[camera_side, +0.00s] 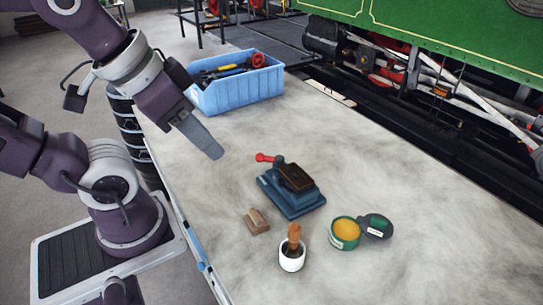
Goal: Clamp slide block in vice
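A blue vice (280,203) stands on the pale worktop near the middle of the view, with a red-knobbed handle (265,158) at its left. A dark block-like piece with a brownish top (297,177) sits on the vice; I cannot tell if it is part of it. A small brown block (256,221), possibly the slide block, lies on the worktop in front and left of the vice, apart from it. My gripper (214,151) is raised to the upper left of both and touches neither. Its fingers overlap from this side, so their gap is hidden.
A blue crate (243,89) of tools stands behind. A white pot (291,261) with a brown-handled tool and an open green tin (345,236) with yellow contents stand in front of the vice. The worktop right of the vice is clear.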

